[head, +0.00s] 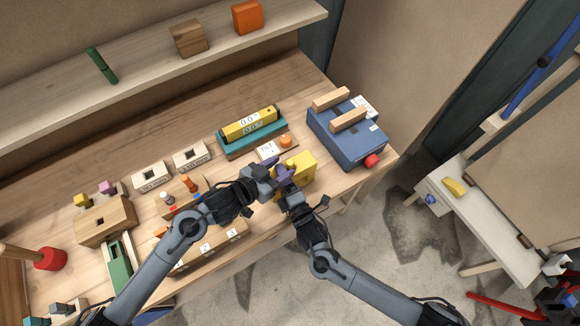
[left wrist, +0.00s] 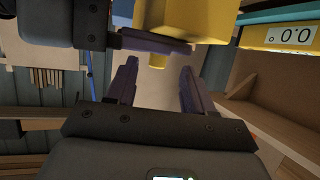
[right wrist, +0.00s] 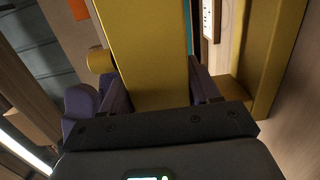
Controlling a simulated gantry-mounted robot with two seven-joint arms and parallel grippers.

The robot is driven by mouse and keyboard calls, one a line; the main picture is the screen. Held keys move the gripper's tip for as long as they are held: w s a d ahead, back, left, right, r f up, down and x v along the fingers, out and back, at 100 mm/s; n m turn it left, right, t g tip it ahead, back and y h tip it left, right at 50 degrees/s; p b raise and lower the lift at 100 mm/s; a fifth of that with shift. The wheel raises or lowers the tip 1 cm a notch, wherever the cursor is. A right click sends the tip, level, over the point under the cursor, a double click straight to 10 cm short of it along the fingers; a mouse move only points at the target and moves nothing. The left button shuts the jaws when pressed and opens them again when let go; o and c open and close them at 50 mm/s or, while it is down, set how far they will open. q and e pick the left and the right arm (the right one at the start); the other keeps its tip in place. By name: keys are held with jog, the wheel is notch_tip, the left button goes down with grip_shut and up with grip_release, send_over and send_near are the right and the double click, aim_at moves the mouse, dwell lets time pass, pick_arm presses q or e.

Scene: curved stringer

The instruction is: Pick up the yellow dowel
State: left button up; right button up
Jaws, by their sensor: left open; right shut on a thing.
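A yellow block (head: 303,165) is at the front edge of the workbench; it also shows in the left wrist view (left wrist: 200,18). My right gripper (head: 286,182) is shut on this yellow block, which fills the space between its fingers in the right wrist view (right wrist: 150,50). A short yellow dowel (right wrist: 99,62) sticks out from the block's side; its end also shows in the left wrist view (left wrist: 157,62). My left gripper (head: 271,171) is open, close beside the right one. Its fingers point toward the dowel end, apart from it as far as I can see. The dowel is hidden in the head view.
A teal stand with a yellow gauge (head: 250,125) is behind the block. A blue box (head: 345,137) with wooden bars stands right of it. White slotted blocks (head: 151,176) and a wooden box (head: 106,222) are to the left. My two grippers crowd each other.

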aim_at(288, 164)
pick_arm(q)
jog(key=shift+x, duration=2.3)
jog(key=shift+d+r, duration=0.1)
jog(key=shift+r, duration=0.05)
grip_shut()
